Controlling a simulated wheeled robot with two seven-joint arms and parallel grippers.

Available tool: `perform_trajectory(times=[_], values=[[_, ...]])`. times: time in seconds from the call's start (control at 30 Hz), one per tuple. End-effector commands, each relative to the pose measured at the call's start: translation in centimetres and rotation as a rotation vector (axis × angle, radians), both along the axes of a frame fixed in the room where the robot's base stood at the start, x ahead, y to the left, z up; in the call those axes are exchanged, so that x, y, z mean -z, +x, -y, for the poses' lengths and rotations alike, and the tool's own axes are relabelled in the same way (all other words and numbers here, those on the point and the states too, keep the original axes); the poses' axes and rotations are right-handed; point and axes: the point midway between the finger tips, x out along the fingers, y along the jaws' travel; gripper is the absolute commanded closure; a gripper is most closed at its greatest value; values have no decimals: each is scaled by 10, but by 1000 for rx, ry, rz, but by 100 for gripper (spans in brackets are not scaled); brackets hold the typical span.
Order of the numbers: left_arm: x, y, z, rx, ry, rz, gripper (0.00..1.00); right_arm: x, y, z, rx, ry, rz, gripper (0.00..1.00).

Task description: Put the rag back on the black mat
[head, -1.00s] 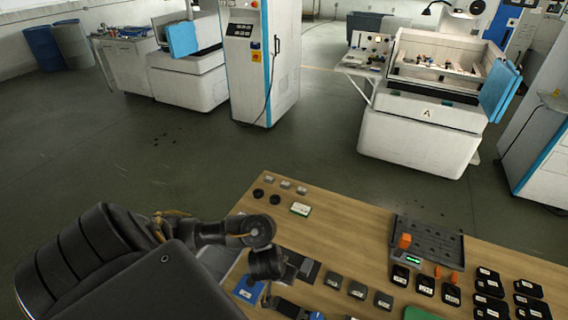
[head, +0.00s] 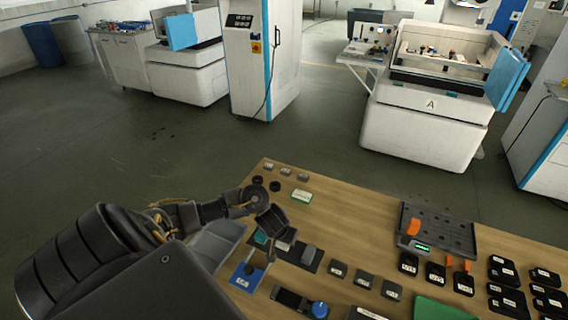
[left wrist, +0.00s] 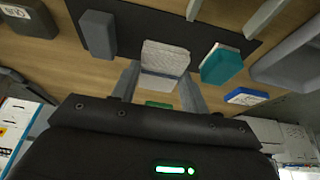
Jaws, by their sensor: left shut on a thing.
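The rag (left wrist: 165,57), a pale grey folded pad, is between the two grey fingers of my left gripper (left wrist: 160,90) in the left wrist view. The gripper is shut on it. The rag overlaps the edge of the black mat (left wrist: 140,16); whether it touches the mat or is just above it I cannot tell. In the head view the rag is mostly hidden below my left gripper (head: 277,236), and the black mat (head: 296,256) shows beside it. My right gripper is not in view.
A grey block (left wrist: 98,34) and a teal block (left wrist: 221,64) flank the rag. A green-and-white box (head: 302,196) lies behind the mat. Bare wood (head: 350,230) is free to the right.

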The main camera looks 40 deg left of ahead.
Motion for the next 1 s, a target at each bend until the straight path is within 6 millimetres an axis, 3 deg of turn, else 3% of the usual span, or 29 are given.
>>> perform_trajectory(times=[0.3,0.77,0.8,0.93,1.0], values=[[38,6,-6,-1,2,-1,74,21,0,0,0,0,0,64],[44,6,-5,0,1,-1,74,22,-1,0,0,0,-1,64],[43,6,-5,0,1,0,50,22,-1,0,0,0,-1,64],[42,6,-5,0,0,0,34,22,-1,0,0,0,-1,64],[42,6,-5,0,0,0,34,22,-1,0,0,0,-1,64]])
